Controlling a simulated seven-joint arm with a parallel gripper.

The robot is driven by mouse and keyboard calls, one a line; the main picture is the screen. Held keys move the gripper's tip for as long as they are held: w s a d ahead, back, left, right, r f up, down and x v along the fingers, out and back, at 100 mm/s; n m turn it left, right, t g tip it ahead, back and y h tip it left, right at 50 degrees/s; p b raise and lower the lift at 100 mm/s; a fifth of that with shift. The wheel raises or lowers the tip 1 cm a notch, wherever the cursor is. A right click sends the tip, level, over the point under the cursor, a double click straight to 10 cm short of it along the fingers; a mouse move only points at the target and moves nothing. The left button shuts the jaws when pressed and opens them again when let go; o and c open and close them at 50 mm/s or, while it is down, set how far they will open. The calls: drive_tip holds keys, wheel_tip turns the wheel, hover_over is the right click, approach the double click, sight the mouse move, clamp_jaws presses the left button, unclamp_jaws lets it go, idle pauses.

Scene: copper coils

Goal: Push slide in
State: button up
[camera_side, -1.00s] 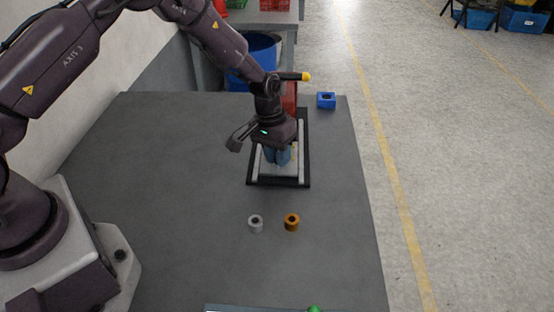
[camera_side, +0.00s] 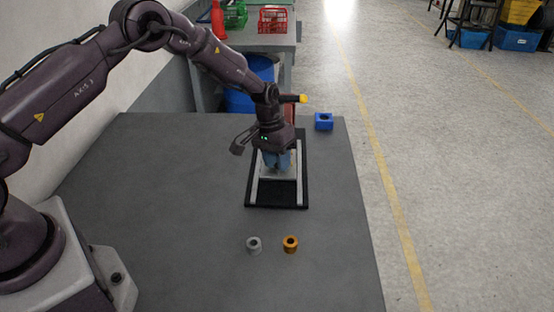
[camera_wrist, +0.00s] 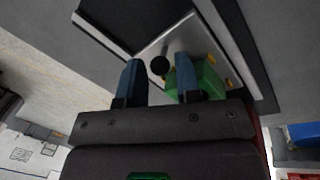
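The slide is a light grey plate (camera_side: 264,179) between pale rails in a black frame (camera_side: 277,207); a dark bare strip shows in front of it. In the wrist view the slide (camera_wrist: 150,48) carries a black round knob (camera_wrist: 160,66) on a grey stem. My gripper (camera_side: 277,170) is low over the slide, pointing down. In the wrist view, its two blue fingers (camera_wrist: 160,61) stand apart, one on each side of the knob, with small gaps visible. A green part (camera_wrist: 210,82) on the slide is partly hidden behind the right finger.
A grey ring (camera_side: 253,245) and a copper ring (camera_side: 291,244) stand on the table in front of the frame. A blue block with a hole (camera_side: 324,122) is at the back right. The table's left side is clear.

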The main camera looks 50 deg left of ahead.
wheel_tip(320, 180, up, 13)
drive_tip(key=a, duration=0.2)
drive_tip(key=shift+s+a+f, duration=0.15)
drive_tip(key=shift+s+a, duration=0.05)
drive_tip(key=shift+s, duration=0.1)
drive_tip(key=shift+c, duration=0.5)
